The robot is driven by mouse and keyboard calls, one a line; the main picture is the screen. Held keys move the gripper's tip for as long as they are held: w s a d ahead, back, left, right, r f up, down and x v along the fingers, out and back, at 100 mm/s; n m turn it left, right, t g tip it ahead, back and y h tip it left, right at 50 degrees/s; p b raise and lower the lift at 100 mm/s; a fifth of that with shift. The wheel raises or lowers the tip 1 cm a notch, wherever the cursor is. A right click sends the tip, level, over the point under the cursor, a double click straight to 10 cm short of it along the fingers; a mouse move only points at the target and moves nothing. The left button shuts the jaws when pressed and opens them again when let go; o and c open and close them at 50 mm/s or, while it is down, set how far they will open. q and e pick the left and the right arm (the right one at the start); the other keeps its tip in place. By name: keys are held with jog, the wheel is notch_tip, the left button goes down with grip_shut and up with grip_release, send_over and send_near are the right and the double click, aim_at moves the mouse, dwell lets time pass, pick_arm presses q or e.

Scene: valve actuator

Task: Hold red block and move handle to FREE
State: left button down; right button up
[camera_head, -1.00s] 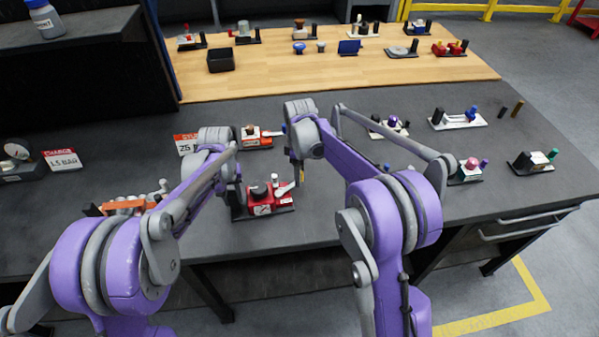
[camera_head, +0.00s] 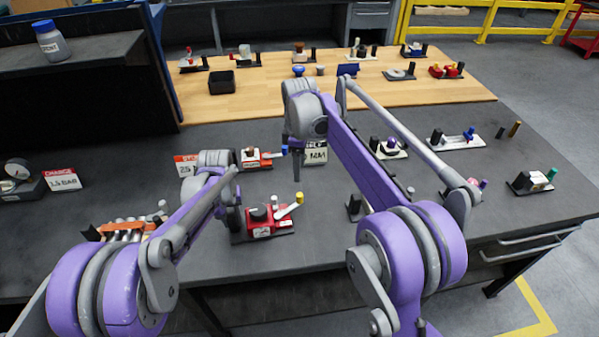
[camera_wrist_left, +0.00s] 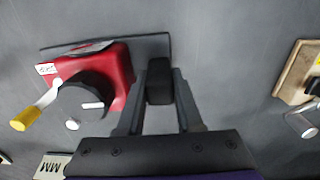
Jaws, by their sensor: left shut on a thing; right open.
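The red block (camera_head: 268,220) sits on a dark base on the near part of the grey bench, with a black round knob on top. Its white handle (camera_head: 288,210) has a yellow tip (camera_head: 299,198) and points up and to the right in the head view. In the left wrist view the red block (camera_wrist_left: 118,75) is left of the fingers, its yellow tip (camera_wrist_left: 25,119) at far left. My left gripper (camera_wrist_left: 159,85) is shut on the black post of that base. My right gripper (camera_head: 296,172) is open, behind and above the handle, apart from it.
Several other valve units stand to the right, and more on the wooden board (camera_head: 260,102) at the back. Bare bench lies right of the red block.

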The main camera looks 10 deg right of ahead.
pick_arm(q)
jog(key=shift+s+f, duration=0.15)
jog(key=shift+f, duration=0.05)
jog(key=shift+c, duration=2.4)
grip_release()
jog(key=shift+r, duration=0.1)
